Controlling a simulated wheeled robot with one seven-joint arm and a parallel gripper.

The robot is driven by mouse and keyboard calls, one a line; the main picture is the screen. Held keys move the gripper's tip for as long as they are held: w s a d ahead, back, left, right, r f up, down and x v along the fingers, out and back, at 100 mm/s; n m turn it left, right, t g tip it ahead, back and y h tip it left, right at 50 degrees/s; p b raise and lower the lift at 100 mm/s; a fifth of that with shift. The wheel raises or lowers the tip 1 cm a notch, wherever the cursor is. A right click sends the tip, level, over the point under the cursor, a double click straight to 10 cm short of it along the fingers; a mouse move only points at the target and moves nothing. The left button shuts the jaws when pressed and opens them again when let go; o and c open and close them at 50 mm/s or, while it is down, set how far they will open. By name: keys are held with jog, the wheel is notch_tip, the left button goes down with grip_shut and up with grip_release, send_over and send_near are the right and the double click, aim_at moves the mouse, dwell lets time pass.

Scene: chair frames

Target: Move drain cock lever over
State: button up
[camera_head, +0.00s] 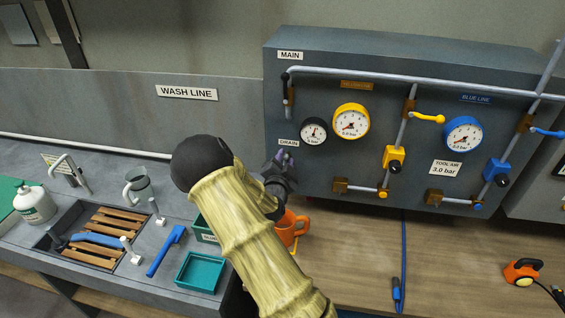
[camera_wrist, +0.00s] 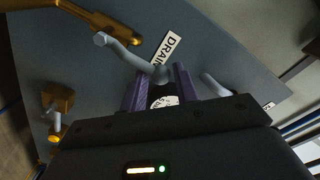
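The drain cock lever (camera_wrist: 130,53) is a thin grey handle with a rounded end, beside the white DRAIN label (camera_wrist: 167,47) in the wrist view. My gripper (camera_wrist: 160,82) has its two purple fingers apart, with the rounded lever end between or just in front of their tips. I cannot tell whether either finger touches it. In the head view my gripper (camera_head: 286,158) is at the panel just below the DRAIN label (camera_head: 288,142), and it and my arm hide most of the lever.
The grey panel (camera_head: 350,60) carries a black gauge (camera_head: 313,131), a yellow gauge (camera_head: 351,121), a blue gauge (camera_head: 463,134) and pipes with coloured levers. A MAIN lever (camera_head: 285,82) is above.

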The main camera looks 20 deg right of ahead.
jog(key=shift+c, duration=1.4)
jog(key=shift+s+d+f+b, duration=0.35)
jog(key=shift+s+d+b, duration=0.4)
jog(key=shift+d, duration=0.1)
jog(key=shift+c, duration=0.3)
jog(key=shift+f, duration=0.1)
jog(key=shift+s+d+f+b, duration=0.4)
jog(key=shift+s+d+b, duration=0.15)
jog(key=shift+d+b, duration=0.35)
jog(key=shift+a, duration=0.1)
